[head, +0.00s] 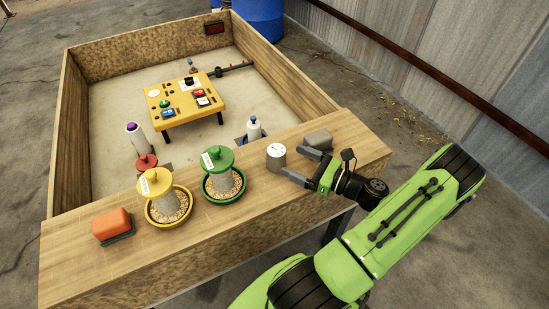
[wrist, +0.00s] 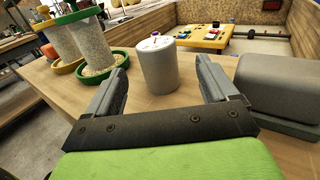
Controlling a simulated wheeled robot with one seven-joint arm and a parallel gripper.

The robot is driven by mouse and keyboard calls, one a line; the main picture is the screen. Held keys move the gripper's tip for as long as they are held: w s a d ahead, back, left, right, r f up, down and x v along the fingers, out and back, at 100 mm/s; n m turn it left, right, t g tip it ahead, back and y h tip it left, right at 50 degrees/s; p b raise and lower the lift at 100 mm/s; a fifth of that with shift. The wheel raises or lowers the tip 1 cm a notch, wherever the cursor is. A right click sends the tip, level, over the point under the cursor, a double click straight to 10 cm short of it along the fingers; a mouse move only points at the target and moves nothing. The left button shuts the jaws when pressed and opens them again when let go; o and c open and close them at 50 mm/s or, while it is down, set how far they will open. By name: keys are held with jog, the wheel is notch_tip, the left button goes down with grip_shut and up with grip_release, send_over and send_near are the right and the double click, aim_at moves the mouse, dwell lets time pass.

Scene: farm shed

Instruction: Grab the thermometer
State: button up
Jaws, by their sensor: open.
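The thermometer appears to be a short light-grey cylinder with a dial-like white top (head: 276,156). It stands upright on the wooden ledge, right of the green feeder. My gripper (head: 294,162) is open and empty, low over the ledge, with its fingertips pointing at the cylinder from the right. In the wrist view the cylinder (wrist: 158,70) stands centred between the two finger lines, just beyond the fingertips, with space on both sides. No contact is visible.
A grey block (head: 318,139) sits close by my gripper; it fills the right of the wrist view (wrist: 280,88). The green feeder (head: 223,182), yellow feeder (head: 165,207) and orange block (head: 112,226) stand leftward on the ledge. A yellow table (head: 185,99) stands inside the pen.

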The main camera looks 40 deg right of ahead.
aim_at(271, 151)
jog(key=b+x, duration=0.2)
jog(key=x, duration=0.6)
jog(key=shift+w+a+f, duration=0.1)
jog(key=shift+w+a, duration=0.2)
jog(key=c, duration=1.1)
